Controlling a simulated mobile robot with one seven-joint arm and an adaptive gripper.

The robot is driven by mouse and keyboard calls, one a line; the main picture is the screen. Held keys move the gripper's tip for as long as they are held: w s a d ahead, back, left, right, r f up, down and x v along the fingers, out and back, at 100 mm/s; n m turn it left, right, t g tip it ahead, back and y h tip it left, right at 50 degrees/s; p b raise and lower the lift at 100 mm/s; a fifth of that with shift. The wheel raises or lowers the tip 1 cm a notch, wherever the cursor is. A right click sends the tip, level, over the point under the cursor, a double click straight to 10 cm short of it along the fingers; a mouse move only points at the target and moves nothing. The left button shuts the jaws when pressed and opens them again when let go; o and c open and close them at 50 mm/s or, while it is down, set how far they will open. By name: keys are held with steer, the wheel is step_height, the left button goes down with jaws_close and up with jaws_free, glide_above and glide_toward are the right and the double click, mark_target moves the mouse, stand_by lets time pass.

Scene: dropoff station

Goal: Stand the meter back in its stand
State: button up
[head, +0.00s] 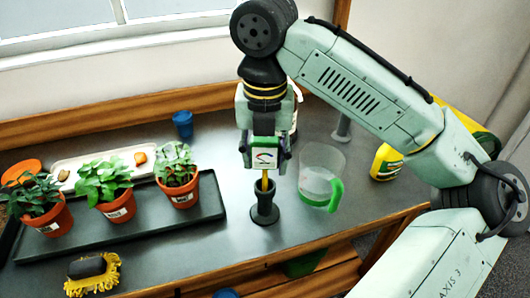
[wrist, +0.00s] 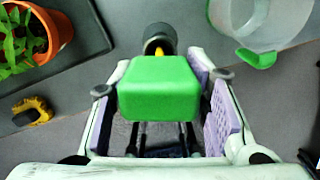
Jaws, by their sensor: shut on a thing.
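The meter (head: 265,157) has a boxy head with a dial face and a yellow stem pointing down. My gripper (head: 264,145) is shut on its head and holds it upright. In the wrist view, the meter's green top (wrist: 158,88) sits between the fingers. The dark stand (head: 265,212), a round cup on a wider foot, is on the table directly below. The stem's lower end meets the stand's mouth in the head view; I cannot tell how deep it reaches. In the wrist view the stand (wrist: 160,38) shows just beyond the meter, which partly hides it.
A clear jug (head: 320,172) with a green handle stands close right of the stand. Several potted plants (head: 108,187) stand on a dark tray (head: 150,222) to the left. A yellow-fringed brush (head: 92,274), a blue cup (head: 183,124) and a yellow bottle (head: 385,162) are farther off.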

mark_target(265, 173)
steer(key=shift+f, duration=0.6)
stand_by(0.3)
steer(key=shift+f, duration=0.35)
steer(key=shift+f, duration=0.25)
stand_by(0.3)
steer(key=shift+f, duration=0.4)
steer(key=shift+f, duration=0.2)
stand_by(0.3)
steer(key=shift+f, duration=0.35)
steer(key=shift+f, duration=0.25)
stand_by(0.4)
steer(key=shift+f, duration=0.25)
